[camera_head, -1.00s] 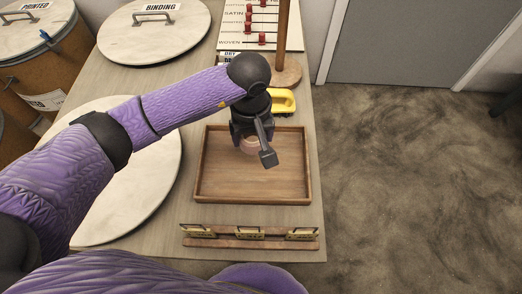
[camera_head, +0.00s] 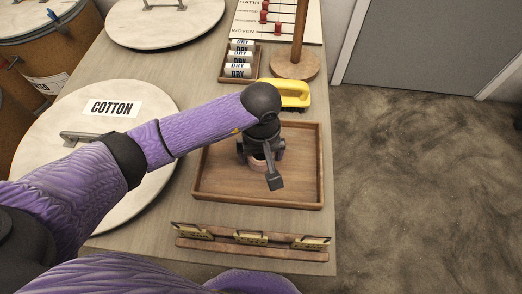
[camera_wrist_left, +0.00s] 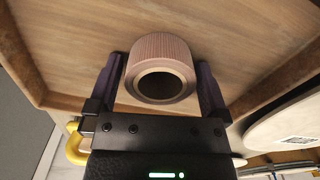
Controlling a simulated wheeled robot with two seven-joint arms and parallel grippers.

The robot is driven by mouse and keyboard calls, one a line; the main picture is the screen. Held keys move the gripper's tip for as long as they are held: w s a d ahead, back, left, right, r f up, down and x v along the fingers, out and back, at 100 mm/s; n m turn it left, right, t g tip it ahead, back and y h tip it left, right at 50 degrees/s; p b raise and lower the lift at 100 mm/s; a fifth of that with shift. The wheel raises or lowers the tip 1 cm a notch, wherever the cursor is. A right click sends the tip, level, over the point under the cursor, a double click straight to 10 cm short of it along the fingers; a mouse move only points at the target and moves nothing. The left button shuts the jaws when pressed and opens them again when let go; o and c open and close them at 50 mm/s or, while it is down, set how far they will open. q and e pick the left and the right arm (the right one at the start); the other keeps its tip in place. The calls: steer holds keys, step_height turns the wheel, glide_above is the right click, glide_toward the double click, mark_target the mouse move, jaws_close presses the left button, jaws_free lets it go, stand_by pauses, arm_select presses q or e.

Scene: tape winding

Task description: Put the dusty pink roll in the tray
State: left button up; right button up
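The dusty pink roll (camera_wrist_left: 160,50) is a short ribbed ring with a dark hollow core. In the head view the roll (camera_head: 258,165) is low inside the wooden tray (camera_head: 215,178), under my left gripper, which partly hides it. It appears to rest on the tray floor. My left gripper (camera_head: 260,155) points down over the tray. In the left wrist view the fingers of this gripper (camera_wrist_left: 160,70) stand on either side of the roll, spread with narrow gaps beside it. My right gripper is not in view.
A yellow-handled tool (camera_head: 292,94) and a wooden post (camera_head: 298,45) stand behind the tray. A box of "DRY" packs (camera_head: 240,60) is beside them. A rack with brass clips (camera_head: 252,240) lies in front. A large round "COTTON" lid (camera_head: 70,140) is to the left.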

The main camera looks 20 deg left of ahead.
arm_select(q)
step_height(320, 180, up, 12)
steer(key=p, duration=0.7)
steer(key=shift+r, duration=0.2)
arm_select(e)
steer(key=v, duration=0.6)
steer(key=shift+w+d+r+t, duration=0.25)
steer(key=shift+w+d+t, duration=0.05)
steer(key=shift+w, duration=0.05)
arm_select(q)
steer(key=shift+a, duration=0.15)
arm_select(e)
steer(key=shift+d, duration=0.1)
